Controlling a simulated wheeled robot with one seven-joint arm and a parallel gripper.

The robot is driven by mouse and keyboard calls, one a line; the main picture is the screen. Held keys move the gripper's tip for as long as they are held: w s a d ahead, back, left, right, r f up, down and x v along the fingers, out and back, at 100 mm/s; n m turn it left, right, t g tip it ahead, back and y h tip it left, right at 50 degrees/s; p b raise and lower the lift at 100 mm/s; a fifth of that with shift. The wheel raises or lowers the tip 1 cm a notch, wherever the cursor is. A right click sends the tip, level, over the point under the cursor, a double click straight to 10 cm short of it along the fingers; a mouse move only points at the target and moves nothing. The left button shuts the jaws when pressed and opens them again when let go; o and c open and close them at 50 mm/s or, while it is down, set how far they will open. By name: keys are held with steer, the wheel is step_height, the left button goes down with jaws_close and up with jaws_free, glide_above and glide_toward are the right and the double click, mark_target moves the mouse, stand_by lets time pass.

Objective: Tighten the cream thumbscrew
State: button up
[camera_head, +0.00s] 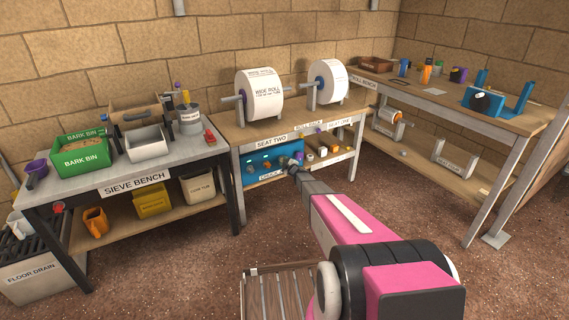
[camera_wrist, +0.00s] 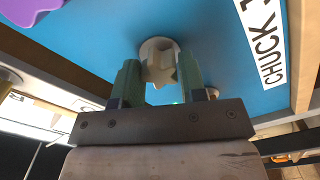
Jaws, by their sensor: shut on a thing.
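The cream thumbscrew (camera_wrist: 159,62) sticks out of a blue panel (camera_wrist: 215,50) in the wrist view. It is a lobed knob on a round pale base. My gripper (camera_wrist: 160,84) has its two green fingers on either side of the knob and is shut on it. In the head view, my gripper (camera_head: 294,168) reaches the front of the blue chuck panel (camera_head: 259,170) under the middle bench. The thumbscrew is hidden there behind my gripper.
A white CHUCK label (camera_wrist: 262,45) is to the right of the knob, and a purple part (camera_wrist: 28,10) is at upper left. The sieve bench (camera_head: 138,183) stands left and the roll bench (camera_head: 480,112) right. A wooden slatted crate (camera_head: 280,298) is on the floor.

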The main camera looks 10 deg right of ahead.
steer(key=m, duration=1.2)
steer(key=shift+o, duration=0.8)
steer(key=c, duration=0.3)
steer(key=shift+m, duration=1.7)
steer(key=o, duration=1)
steer(key=shift+o, duration=0.2)
